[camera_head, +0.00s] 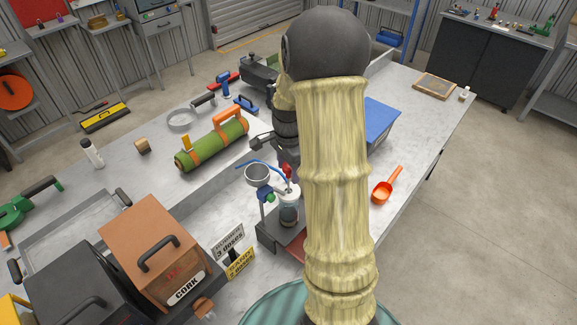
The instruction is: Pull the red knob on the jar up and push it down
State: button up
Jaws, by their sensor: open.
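The red knob (287,170) sticks up above the jar (289,213), a small clear vessel with dark contents on a grey stand at the table's middle. My gripper (262,144), dark grey, is open just behind and above the red knob, slightly to its left in the picture. I see no contact with the knob. My arm in its pale yellow sleeve stands in front and hides the right side of the stand and part of the gripper.
A small round metal cup (257,174) and a green knob (269,197) are beside the jar. A green roll with orange straps (210,146) lies to the left. An orange scoop (384,190) and blue box (381,120) are right. A brown CORK box (150,245) stands front left.

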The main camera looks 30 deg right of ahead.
grip_shut()
notch_tip(320, 180, down, 5)
jog(key=b, duration=0.4)
jog(key=shift+f, duration=0.15)
jog(key=shift+s+f, duration=0.1)
jog(key=shift+c, duration=1.5)
grip_release()
jog(key=o, duration=0.3)
